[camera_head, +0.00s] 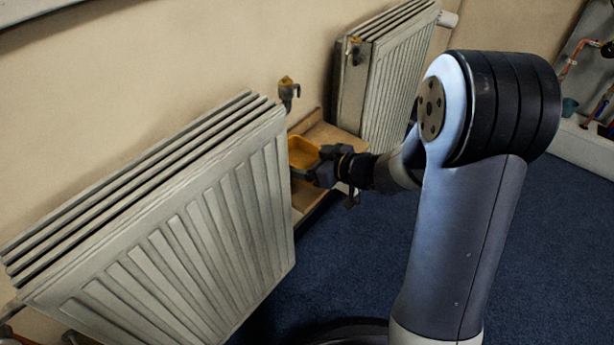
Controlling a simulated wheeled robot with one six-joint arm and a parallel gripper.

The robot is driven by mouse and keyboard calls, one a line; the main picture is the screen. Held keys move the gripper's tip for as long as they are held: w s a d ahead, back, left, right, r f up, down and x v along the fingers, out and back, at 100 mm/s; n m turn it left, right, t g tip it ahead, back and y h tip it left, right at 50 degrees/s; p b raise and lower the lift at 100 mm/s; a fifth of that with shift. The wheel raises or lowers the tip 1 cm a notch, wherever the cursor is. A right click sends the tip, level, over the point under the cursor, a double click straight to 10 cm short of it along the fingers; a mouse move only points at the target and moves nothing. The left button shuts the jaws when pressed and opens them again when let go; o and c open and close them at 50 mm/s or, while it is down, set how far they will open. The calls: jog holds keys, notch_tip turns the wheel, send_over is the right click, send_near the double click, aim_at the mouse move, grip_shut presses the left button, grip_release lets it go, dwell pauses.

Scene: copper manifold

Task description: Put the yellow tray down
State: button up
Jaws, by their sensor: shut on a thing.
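The yellow tray (303,153) shows between the two radiators, small and partly hidden by the near radiator and my gripper. My gripper (313,171) reaches in from the right and is shut on the tray's near side. The tray is over a low wooden bench or shelf (321,133) against the wall. I cannot tell whether its underside touches the wood.
A large white radiator (185,225) fills the left front and hides part of the bench. A second radiator (398,85) stands behind, near the wall. A valve (287,92) sticks out of the wall between them. Blue carpet (560,250) is clear at right.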

notch_tip(320, 180, down, 4)
jog(key=shift+f+b, duration=0.15)
jog(key=shift+b, duration=0.9)
jog(key=o, duration=0.6)
jog(key=shift+f, duration=0.1)
jog(key=shift+c, duration=0.2)
jog(key=o, duration=0.5)
jog(key=shift+c, duration=0.2)
